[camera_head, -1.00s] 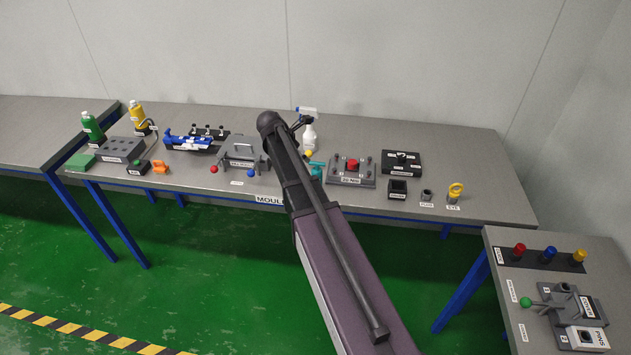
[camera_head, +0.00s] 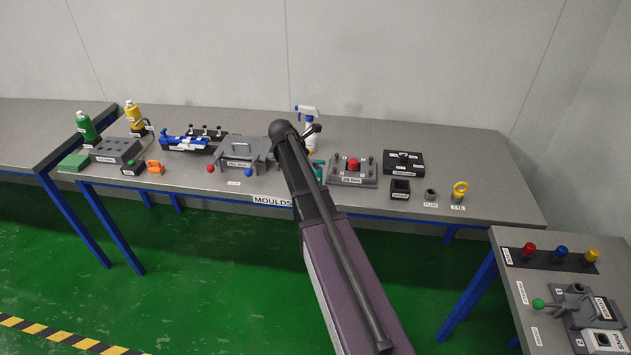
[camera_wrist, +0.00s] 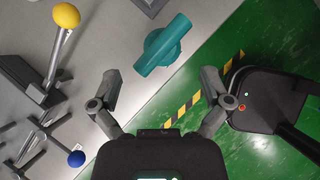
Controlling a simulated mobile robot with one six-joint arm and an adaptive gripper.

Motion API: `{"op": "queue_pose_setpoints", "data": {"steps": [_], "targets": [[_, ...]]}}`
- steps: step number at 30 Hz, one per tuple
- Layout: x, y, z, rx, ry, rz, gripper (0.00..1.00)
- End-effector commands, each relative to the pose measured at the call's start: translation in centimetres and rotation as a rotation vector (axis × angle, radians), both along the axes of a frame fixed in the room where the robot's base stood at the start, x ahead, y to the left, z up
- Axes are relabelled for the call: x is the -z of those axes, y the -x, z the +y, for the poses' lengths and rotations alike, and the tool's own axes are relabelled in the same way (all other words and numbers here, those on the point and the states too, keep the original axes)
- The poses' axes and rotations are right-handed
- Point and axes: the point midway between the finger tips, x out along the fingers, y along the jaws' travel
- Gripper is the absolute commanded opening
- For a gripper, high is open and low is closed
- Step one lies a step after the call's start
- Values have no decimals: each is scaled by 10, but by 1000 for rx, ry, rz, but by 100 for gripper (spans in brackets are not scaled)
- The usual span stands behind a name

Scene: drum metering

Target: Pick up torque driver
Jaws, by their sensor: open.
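A teal T-handled tool that looks like the torque driver (camera_wrist: 163,46) lies at the table edge in the wrist view, ahead of my gripper (camera_wrist: 160,82). The two fingers are spread apart with nothing between them, and the tool is beyond the fingertips, slightly above the middle of the view. In the head view only a bit of the teal tool (camera_head: 318,169) shows beside my arm. My arm hides the rest of it and most of my gripper there.
A grey mould with a lever (camera_head: 238,153) stands left of the tool; its yellow knob (camera_wrist: 66,15) rises near it. A grey block with a red knob (camera_head: 352,166) is to the right, and a spray bottle (camera_head: 308,134) behind. Green floor lies beyond the table edge.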

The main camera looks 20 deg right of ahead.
Motion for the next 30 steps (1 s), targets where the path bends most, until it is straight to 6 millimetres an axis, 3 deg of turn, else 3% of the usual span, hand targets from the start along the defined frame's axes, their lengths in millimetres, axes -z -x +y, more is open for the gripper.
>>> {"op": "queue_pose_setpoints", "data": {"steps": [14,30], "targets": [[5,0,-2,0,0,0,98],[41,-4,-24,-1,0,-1,98]]}}
